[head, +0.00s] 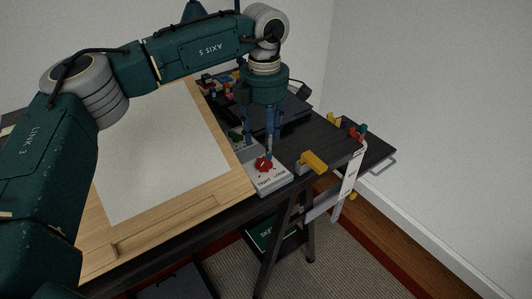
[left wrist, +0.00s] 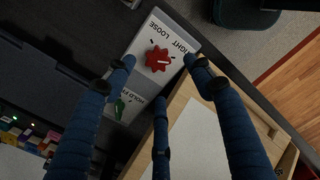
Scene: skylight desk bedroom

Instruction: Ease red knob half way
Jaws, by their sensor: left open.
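The red knob (head: 264,164) is a lobed dial on a light grey panel (head: 280,182) at the desk's front edge, lettered for tight and loose. In the left wrist view the red knob (left wrist: 158,59) shows a white pointer mark. A green knob (head: 236,136) sits behind it; it also shows in the left wrist view (left wrist: 119,107). My left gripper (head: 266,150) has blue fingers pointing down, spread open and empty, just above and behind the red knob. In the left wrist view its fingertips (left wrist: 160,76) frame the knob; contact cannot be told.
A wooden drawing board (head: 220,196) with white paper (head: 150,150) lies left of the panel. A yellow clamp-like piece (head: 314,162) stands close on the right. A white strip (head: 351,172) hangs at the desk's right end. Small coloured items lie at the back.

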